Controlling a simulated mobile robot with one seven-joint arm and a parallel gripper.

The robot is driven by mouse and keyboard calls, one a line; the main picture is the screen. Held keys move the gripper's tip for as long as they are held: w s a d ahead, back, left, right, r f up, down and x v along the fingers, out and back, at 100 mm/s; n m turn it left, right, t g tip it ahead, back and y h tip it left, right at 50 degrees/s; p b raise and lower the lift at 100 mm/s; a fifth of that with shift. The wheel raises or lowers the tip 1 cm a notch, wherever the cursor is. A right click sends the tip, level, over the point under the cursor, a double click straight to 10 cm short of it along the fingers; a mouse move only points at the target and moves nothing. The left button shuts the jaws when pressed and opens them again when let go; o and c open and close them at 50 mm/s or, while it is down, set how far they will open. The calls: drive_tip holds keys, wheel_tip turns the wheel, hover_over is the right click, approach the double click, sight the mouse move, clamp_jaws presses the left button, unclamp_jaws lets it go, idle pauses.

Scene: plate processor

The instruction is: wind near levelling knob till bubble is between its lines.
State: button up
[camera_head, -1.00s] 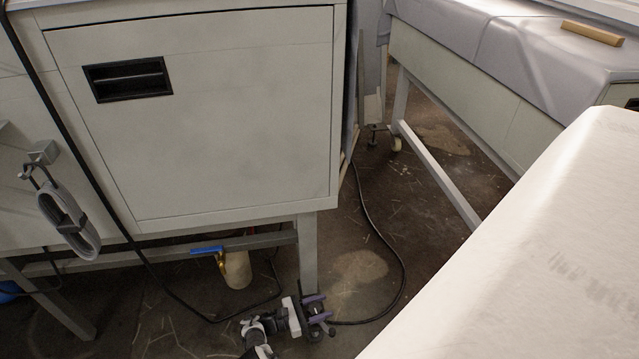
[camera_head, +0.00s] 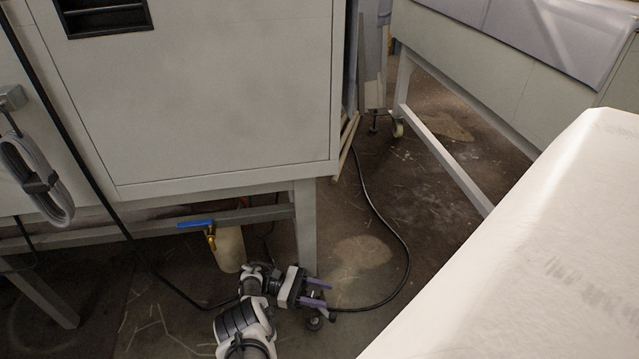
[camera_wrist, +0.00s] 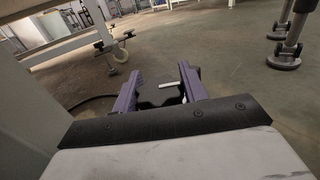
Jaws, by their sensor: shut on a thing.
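My gripper (camera_head: 318,292) is low at the foot of the pale cabinet's near leg (camera_head: 306,230), its purple fingers pointing right. In the wrist view, the fingers (camera_wrist: 160,92) are on either side of a dark, lobed knob (camera_wrist: 158,97), which I take to be the near levelling knob. The gripper is shut on it. A small white bar (camera_wrist: 172,85) shows just beyond the knob. A dark round part (camera_head: 314,323) sits just below the fingers in the head view. No bubble or level lines can be made out in any view.
A black cable (camera_head: 405,262) loops over the floor right of the leg. A blue-handled valve (camera_head: 196,223) and a pale container (camera_head: 229,250) are under the cabinet. A white-topped surface (camera_head: 530,250) fills the right foreground. Other feet (camera_wrist: 285,55) stand at right in the wrist view.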

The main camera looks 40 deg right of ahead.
idle(0.4)
drive_tip(key=o, duration=1)
drive_tip(key=shift+c, duration=0.2)
